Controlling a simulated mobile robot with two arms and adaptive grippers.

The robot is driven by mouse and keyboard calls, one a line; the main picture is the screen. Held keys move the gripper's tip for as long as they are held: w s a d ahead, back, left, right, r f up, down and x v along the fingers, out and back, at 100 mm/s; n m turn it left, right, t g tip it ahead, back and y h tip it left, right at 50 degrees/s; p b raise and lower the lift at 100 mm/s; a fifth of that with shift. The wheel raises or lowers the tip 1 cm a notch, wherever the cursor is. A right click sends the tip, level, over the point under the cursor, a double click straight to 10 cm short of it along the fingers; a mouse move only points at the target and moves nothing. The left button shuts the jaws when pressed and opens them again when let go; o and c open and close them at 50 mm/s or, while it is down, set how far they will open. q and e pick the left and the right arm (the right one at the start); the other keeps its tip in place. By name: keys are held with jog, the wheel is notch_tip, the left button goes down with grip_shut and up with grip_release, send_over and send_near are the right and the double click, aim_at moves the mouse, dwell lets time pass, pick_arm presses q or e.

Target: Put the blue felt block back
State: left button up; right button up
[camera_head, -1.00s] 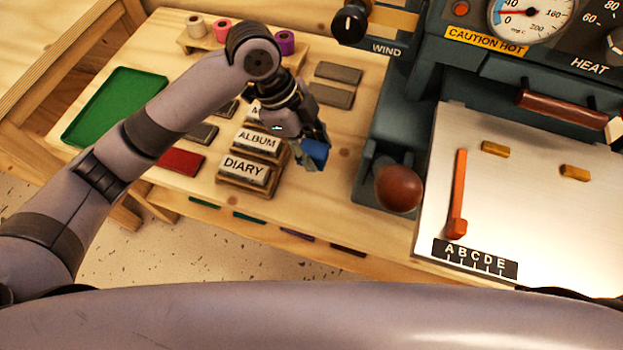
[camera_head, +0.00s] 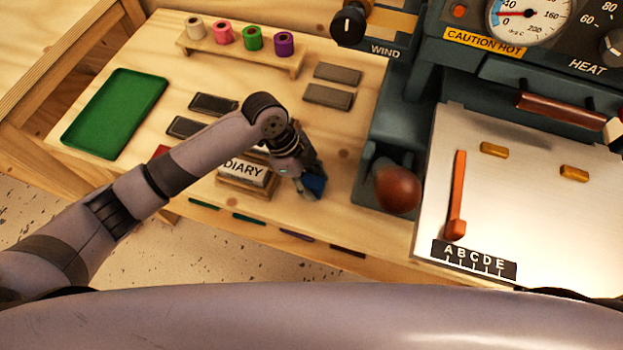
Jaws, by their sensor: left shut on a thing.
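The blue felt block (camera_head: 316,184) is in the jaws of my left gripper (camera_head: 308,187), over the wooden table just right of the DIARY block. The gripper covers much of the block. I cannot tell whether the block touches the table. A red felt block (camera_head: 161,151) shows only as a small piece behind my left arm. My right gripper is not in view.
The DIARY block (camera_head: 243,171) stands in a wooden holder left of the gripper. A green tray (camera_head: 115,112), dark slabs (camera_head: 328,95) and a rack of foil rolls (camera_head: 252,38) lie farther back. The machine with a brown knob (camera_head: 397,189) stands at right.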

pick_arm(q)
jog(key=shift+f, duration=0.1)
jog(key=o, duration=1)
jog(key=v, duration=1.2)
